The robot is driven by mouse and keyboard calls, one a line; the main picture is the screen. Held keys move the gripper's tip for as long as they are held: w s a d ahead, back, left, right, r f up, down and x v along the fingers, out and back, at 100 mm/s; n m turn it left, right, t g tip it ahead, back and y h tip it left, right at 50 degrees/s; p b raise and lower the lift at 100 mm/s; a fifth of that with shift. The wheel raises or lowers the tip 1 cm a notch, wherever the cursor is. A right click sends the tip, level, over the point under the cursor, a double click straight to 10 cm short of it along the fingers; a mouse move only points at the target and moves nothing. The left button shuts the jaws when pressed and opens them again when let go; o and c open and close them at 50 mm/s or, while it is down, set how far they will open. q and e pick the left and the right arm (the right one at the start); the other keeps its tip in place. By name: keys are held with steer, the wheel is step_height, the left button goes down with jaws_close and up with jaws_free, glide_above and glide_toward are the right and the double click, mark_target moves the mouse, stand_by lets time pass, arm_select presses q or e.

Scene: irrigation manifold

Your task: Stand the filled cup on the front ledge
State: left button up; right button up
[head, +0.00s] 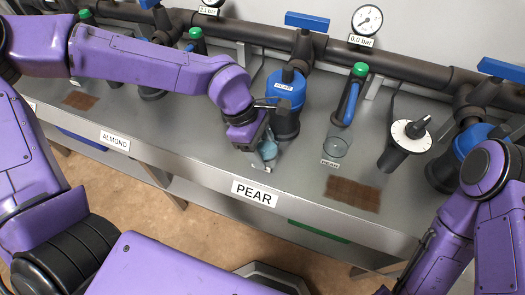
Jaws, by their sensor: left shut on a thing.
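My left gripper (262,158) reaches down over the front of the steel bench, just above and behind the large PEAR sign (254,193). It is shut on a small clear cup (269,150) with a bluish tint, partly hidden by the fingers. The cup looks roughly upright near the front ledge (300,198). I cannot tell whether its base touches the surface. My right arm shows at the right edge, but its gripper is out of view.
A blue-topped filter (286,95) stands right behind the cup. To the right are a clear vessel (338,144) below a green-capped blue-handled tap (352,98), a brown grate (352,194) and a white dial (410,135). A gauge (367,20) reads 0.0 bar.

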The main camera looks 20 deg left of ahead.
arm_select(q)
steer(key=shift+f, duration=0.6)
steer(key=shift+f, duration=0.1)
steer(key=o, duration=1)
steer(key=shift+o, duration=0.2)
steer(key=shift+r, duration=0.3)
steer(key=p+v, duration=0.2)
steer(key=v, duration=0.9)
steer(key=shift+a+r, duration=0.3)
